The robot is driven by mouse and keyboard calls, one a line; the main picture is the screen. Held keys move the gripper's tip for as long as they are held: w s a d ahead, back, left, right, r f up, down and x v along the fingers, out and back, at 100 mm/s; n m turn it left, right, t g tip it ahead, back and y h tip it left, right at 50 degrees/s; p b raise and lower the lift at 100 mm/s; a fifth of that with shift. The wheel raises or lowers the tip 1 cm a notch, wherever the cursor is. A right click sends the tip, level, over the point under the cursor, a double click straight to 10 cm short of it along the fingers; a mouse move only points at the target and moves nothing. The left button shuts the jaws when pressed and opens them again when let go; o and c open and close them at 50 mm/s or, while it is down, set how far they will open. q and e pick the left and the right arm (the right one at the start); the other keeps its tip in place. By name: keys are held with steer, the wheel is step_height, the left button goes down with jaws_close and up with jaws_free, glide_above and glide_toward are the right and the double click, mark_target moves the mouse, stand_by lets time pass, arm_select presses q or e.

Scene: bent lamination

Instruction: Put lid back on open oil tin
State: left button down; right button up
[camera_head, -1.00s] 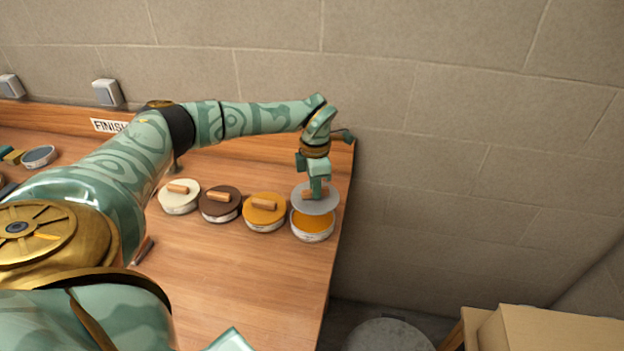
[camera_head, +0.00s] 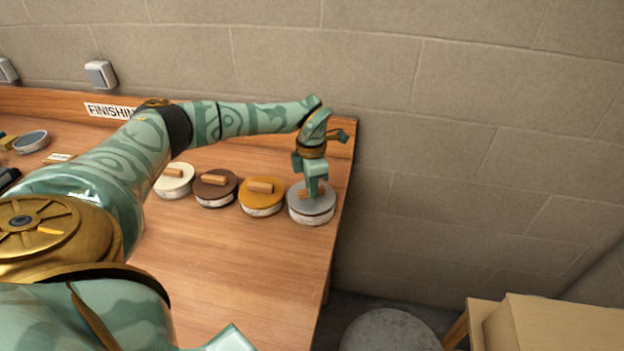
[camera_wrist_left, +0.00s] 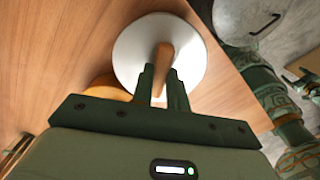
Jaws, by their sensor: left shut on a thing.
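The grey lid (camera_head: 311,207) sits over the mouth of the oil tin (camera_head: 312,222) at the right end of the row, near the bench edge. The tin's orange-yellow oil no longer shows. My left gripper (camera_head: 314,194) is shut on the lid's wooden handle from above. In the left wrist view the lid (camera_wrist_left: 130,48) is a pale disc, and the fingers (camera_wrist_left: 160,88) stand on both sides of its wooden handle (camera_wrist_left: 163,60). The wrist view hides the tin beneath. Whether the lid is fully seated cannot be told. My right gripper is not in view.
Closed tins stand to the left: a yellow-orange one (camera_head: 262,197), a dark brown one (camera_head: 215,189) and a cream one (camera_head: 174,181). The wooden bench (camera_head: 230,265) is clear in front. A round grey stool (camera_head: 390,331) and a cardboard-coloured box (camera_head: 560,325) stand off the bench at right.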

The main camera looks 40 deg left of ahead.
arm_select(q)
steer(key=shift+r+p, duration=0.1)
steer(key=shift+p, duration=0.65)
stand_by(1.0)
steer(key=shift+f, duration=0.25)
stand_by(0.8)
steer(key=shift+p, duration=0.5)
stand_by(0.4)
steer(key=c, duration=0.8)
jaws_free()
step_height(320, 180, up, 7)
steer(key=p, duration=0.6)
steer(key=shift+r+p, duration=0.1)
steer(key=shift+p, duration=0.3)
